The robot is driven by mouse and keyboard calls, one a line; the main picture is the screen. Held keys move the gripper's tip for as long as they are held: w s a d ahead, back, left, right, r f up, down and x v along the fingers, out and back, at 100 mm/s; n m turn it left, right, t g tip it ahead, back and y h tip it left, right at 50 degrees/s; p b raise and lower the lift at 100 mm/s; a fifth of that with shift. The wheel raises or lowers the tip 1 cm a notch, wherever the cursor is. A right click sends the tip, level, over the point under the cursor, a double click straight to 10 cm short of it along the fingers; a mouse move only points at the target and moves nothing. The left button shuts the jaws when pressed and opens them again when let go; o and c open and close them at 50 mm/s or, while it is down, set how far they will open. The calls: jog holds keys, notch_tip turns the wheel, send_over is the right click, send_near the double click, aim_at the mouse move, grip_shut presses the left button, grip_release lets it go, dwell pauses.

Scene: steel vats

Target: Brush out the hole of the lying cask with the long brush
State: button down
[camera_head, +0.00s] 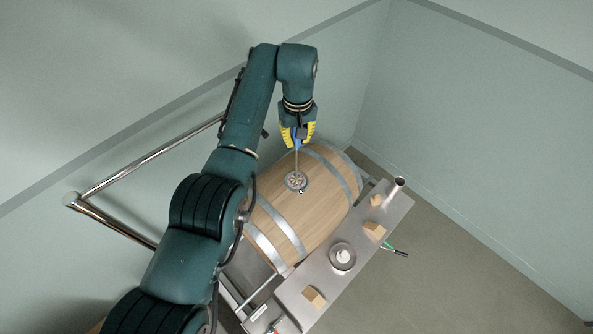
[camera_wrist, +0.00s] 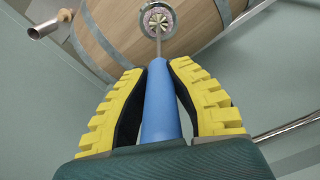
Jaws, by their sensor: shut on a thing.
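The lying cask (camera_head: 312,217) is pale wood with grey metal hoops. Its hole (camera_head: 296,181) has a round metal ring, and a pale bristly shape shows inside the ring in the wrist view (camera_wrist: 158,19). My gripper (camera_head: 297,135) with yellow pads is above the cask, shut on the blue handle of the long brush (camera_wrist: 160,103). The thin metal shaft of the brush runs down from the handle to the ring. How deep the brush head sits in the hole I cannot tell. The cask (camera_wrist: 110,38) fills the top of the wrist view.
A steel shelf (camera_head: 323,297) runs along the cask's right side. It bears wooden blocks (camera_head: 314,296), a round metal dish (camera_head: 342,257) with a pale piece, and an upright metal tube (camera_head: 398,184). A green-handled tool (camera_head: 397,250) sticks out at its edge. A metal rail (camera_head: 150,160) stands at left.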

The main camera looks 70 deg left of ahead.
jog(key=shift+r, duration=1.8)
jog(key=shift+f, duration=2.25)
jog(key=shift+r, duration=0.1)
